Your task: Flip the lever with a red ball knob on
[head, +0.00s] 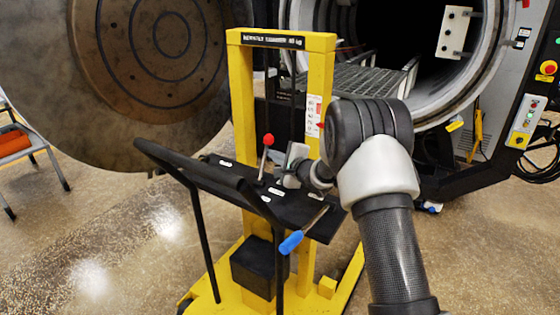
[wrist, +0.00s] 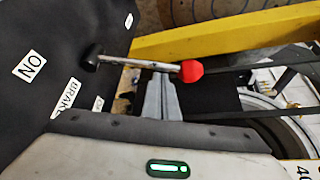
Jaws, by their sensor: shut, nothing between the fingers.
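The lever with the red ball knob (head: 268,140) stands up from the black control panel of the yellow lift cart, leaning slightly. In the wrist view the red knob (wrist: 190,71) is at the right end of the metal rod, whose black base is by the panel. An ON label (wrist: 30,66) lies on the panel to the left of that base. My gripper (head: 282,172) is just right of the lever in the head view. In the wrist view its grey fingers (wrist: 159,82) are together and empty, tips close to the rod; contact cannot be told.
A blue-handled lever (head: 291,241) sticks out from the panel's near side. A black bar handle (head: 205,172) runs along the panel's left. The yellow mast (head: 318,100) stands close behind my gripper. The open round furnace (head: 420,60) is behind, with its door (head: 110,120) at left.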

